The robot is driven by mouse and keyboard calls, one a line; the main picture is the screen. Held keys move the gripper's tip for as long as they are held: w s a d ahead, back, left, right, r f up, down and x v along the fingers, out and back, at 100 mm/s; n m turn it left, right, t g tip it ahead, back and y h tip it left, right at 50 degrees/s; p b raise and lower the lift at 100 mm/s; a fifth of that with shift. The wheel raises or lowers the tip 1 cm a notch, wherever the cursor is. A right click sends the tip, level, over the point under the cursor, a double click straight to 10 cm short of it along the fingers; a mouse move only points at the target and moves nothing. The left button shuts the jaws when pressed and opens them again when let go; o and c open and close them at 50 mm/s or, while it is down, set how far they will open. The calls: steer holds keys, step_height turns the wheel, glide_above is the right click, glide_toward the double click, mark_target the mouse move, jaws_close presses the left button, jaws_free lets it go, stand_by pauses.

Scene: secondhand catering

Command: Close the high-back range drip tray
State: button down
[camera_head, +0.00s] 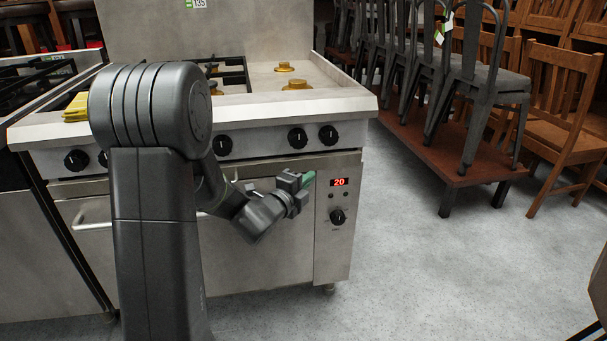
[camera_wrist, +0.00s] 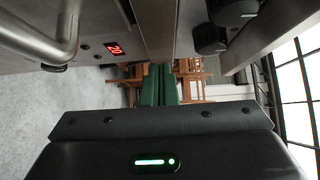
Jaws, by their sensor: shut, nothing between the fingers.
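The high-back range (camera_head: 258,112) stands in front of me, its tall steel back panel at the rear. A narrow steel strip between the knob panel and the oven door looks like the drip tray front (camera_head: 340,164); I cannot tell how far it stands out. In the wrist view this strip (camera_wrist: 157,28) runs down from the top edge, between the display and the knobs. My gripper (camera_head: 308,179) is in front of the range's right side, just below the strip. Its green fingers (camera_wrist: 159,85) are together and empty. Contact with the strip is not clear.
Black knobs (camera_head: 298,138) line the front above the gripper. A red display (camera_head: 340,182) and the oven handle (camera_wrist: 52,40) are close by. My arm hides the range's left middle. Stacked metal chairs (camera_head: 480,85) stand on a low table at right. Grey floor before it is clear.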

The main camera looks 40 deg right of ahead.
mark_target(296, 165)
steer(key=shift+w+d, duration=0.35)
steer(key=shift+w, duration=0.25)
steer(key=shift+w+d, duration=0.35)
steer(key=shift+w, duration=0.2)
steer(key=shift+w+d, duration=0.35)
steer(key=shift+w, duration=0.25)
steer(key=w+d, duration=0.2)
steer(key=w, duration=0.1)
steer(key=shift+w+d, duration=0.1)
steer(key=shift+w, duration=0.2)
steer(key=shift+w+r, duration=0.1)
steer(key=shift+r, duration=0.15)
